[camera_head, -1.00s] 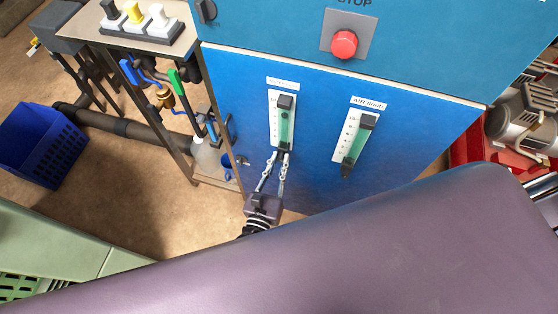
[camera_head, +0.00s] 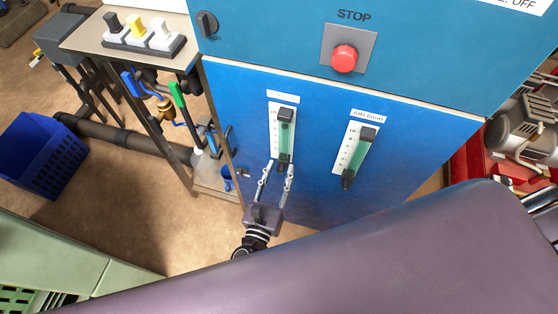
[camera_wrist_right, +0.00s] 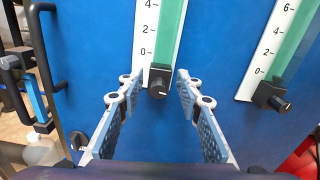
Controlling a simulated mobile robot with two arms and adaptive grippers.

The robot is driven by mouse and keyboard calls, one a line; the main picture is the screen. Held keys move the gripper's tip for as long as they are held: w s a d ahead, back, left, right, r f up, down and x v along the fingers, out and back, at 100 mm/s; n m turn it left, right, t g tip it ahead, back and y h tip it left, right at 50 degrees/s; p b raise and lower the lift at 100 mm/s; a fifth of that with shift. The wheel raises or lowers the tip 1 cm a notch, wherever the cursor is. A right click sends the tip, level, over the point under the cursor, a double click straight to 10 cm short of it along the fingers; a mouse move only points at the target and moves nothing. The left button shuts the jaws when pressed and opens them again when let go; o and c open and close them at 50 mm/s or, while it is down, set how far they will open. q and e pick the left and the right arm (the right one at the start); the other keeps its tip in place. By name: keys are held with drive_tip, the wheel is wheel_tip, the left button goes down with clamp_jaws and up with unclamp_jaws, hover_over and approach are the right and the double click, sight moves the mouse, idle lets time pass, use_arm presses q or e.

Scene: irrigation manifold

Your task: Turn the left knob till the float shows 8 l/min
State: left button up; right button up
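The left flow meter (camera_head: 287,138) has a green tube beside a white scale on the blue cabinet. Its black knob (camera_wrist_right: 159,80) sits at the tube's lower end, below the 0 mark, with a small white line on its face. My right gripper (camera_wrist_right: 158,88) is open. In the right wrist view its two fingers stand to the left and right of the knob, with a gap on both sides. The right gripper also shows in the head view (camera_head: 279,163) at the meter's lower end. I cannot make out the float. My left gripper is not in view.
A second flow meter (camera_head: 359,150), labelled for air, hangs to the right with its own knob (camera_wrist_right: 273,97). A red stop button (camera_head: 344,59) is above. A bench with valves and hoses (camera_head: 178,94) stands at left. A blue crate (camera_head: 42,155) is on the floor.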

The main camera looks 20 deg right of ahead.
sight(283, 147)
wheel_tip(283, 147, up, 9)
drive_tip(key=shift+f, duration=0.2)
drive_tip(key=shift+a+f, duration=0.1)
idle(0.7)
